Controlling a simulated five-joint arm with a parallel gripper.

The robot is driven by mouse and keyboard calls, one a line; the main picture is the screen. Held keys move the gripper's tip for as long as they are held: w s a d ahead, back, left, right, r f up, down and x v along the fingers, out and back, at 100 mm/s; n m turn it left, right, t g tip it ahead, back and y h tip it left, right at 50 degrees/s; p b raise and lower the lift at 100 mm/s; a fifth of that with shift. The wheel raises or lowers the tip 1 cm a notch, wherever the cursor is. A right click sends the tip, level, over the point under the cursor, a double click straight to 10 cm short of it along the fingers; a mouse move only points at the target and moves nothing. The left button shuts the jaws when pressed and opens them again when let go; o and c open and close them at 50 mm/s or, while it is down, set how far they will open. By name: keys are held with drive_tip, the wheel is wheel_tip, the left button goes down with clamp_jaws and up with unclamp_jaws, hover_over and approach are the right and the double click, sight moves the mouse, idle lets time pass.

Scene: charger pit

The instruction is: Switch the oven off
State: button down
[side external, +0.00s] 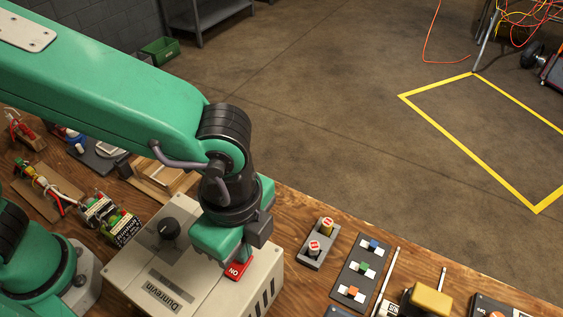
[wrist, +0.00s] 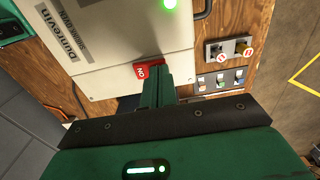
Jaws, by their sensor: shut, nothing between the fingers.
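The oven is a pale grey box (side external: 135,262) labelled Dunrevin on the wooden bench; its front also shows in the wrist view (wrist: 110,45). A red switch (side external: 238,268) with white letters, apparently ON seen upside down, sits near its edge; it also shows in the wrist view (wrist: 147,71). A green light (wrist: 170,3) glows on the oven. My gripper (side external: 226,250) is shut and empty, with its tips right at the red switch and partly covering it. It also shows in the wrist view (wrist: 158,76). I cannot tell whether the tips touch it.
A grey block with two red-and-white-topped knobs (side external: 318,245) and a dark panel with coloured switches (side external: 362,265) lie right of the oven. A yellow block (side external: 431,301) is farther right. A black knob (side external: 169,229) stands up from the oven. Small parts (side external: 110,218) crowd the left.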

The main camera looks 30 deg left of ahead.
drive_tip(key=shift+f, duration=0.2)
idle(0.3)
drive_tip(key=shift+r, duration=3.55)
drive_tip(key=w+a+r+n+t, duration=0.1)
drive_tip(key=w+a+n, duration=0.15)
drive_tip(key=a, duration=0.35)
drive_tip(key=w+a+r+n+t+h, duration=0.1)
drive_tip(key=w+a+n, duration=0.15)
drive_tip(key=a, duration=0.35)
drive_tip(key=w+a+r+n, duration=0.1)
drive_tip(key=a+n, duration=0.3)
drive_tip(key=a, duration=0.1)
drive_tip(key=s+a+f+n+t+y, duration=0.1)
drive_tip(key=s+a+n+t, duration=0.2)
drive_tip(key=a+n, duration=0.6)
drive_tip(key=shift+s+a+t, duration=0.15)
drive_tip(key=shift+a+t, duration=0.15)
drive_tip(key=shift+a, duration=3.1)
drive_tip(key=shift+f, duration=0.1)
